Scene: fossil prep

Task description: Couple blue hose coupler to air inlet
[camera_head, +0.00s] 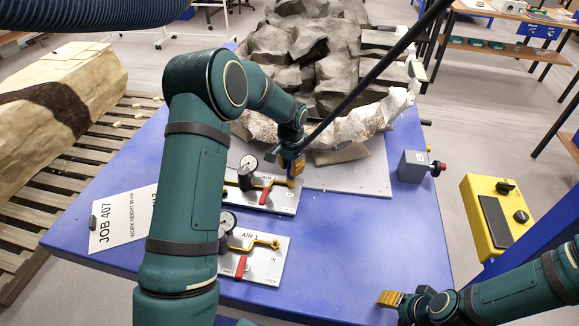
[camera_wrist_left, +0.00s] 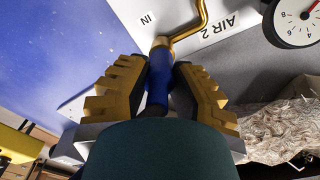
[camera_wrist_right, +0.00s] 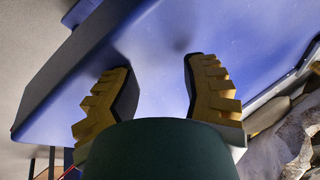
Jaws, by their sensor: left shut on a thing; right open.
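My left gripper (camera_head: 292,158) is shut on the blue hose coupler (camera_wrist_left: 158,78), which lies between the yellow ridged fingers in the left wrist view. The coupler's far end meets the brass end of the air inlet (camera_wrist_left: 161,42) beside the "IN" label. I cannot tell whether it is seated or only touching. The inlet's brass pipe (camera_wrist_left: 203,18) bends away on the AIR 2 panel (camera_head: 279,204). In the head view the gripper and arm largely hide this joint. My right gripper (camera_head: 390,298) is open and empty near the table's front right; its spread fingers also show in the right wrist view (camera_wrist_right: 160,90).
The AIR 1 panel (camera_head: 270,265), with gauge, brass pipe and red lever, stands nearer. A dark hose (camera_head: 375,70) slants up right from the left gripper. A grey box (camera_head: 411,167) sits at the table's right. The blue table (camera_head: 350,235) is clear right of the panels.

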